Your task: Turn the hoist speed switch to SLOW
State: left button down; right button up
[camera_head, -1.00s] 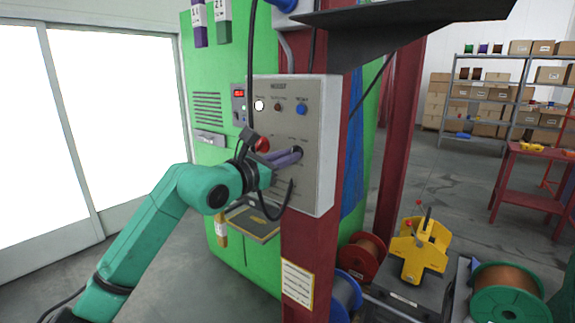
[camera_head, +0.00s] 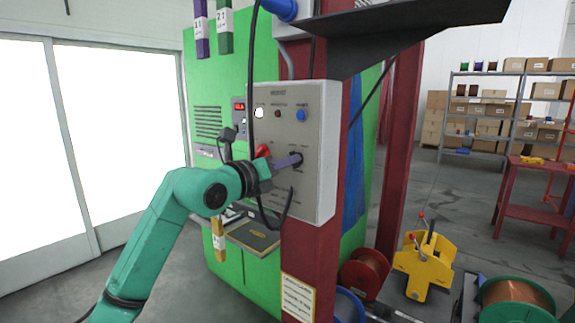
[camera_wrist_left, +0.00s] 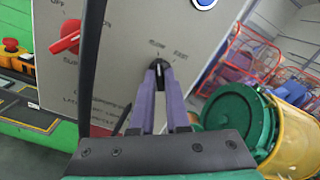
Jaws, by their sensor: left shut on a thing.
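The hoist speed switch is a small black knob (camera_wrist_left: 161,72) on the grey control box (camera_head: 315,150). It also shows in the head view at the fingertips (camera_head: 297,158). My left gripper (camera_wrist_left: 161,78) is shut on the knob, one purple finger on each side. In the wrist view the SLOW label (camera_wrist_left: 156,43) is just above the knob and the FAST label (camera_wrist_left: 181,53) is up to its right. The knob's light mark points up, roughly towards SLOW. The fingers hide part of the knob. My right gripper is not in view.
A red rotary switch (camera_wrist_left: 66,37) is left of the knob in the wrist view. A blue button (camera_head: 301,115) and lamps sit higher on the box. A black cable hangs in front. A dark shelf plate (camera_head: 400,30) juts out above. Spools stand at lower right.

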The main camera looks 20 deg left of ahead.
pick_arm(q)
jog(key=shift+f, duration=0.2)
dwell(0.3)
jog(key=c, duration=0.9)
grip_release()
jog(key=shift+r, duration=0.1)
jog(key=b+v, duration=0.6)
jog(key=v, duration=0.8)
jog(key=shift+s, duration=0.3)
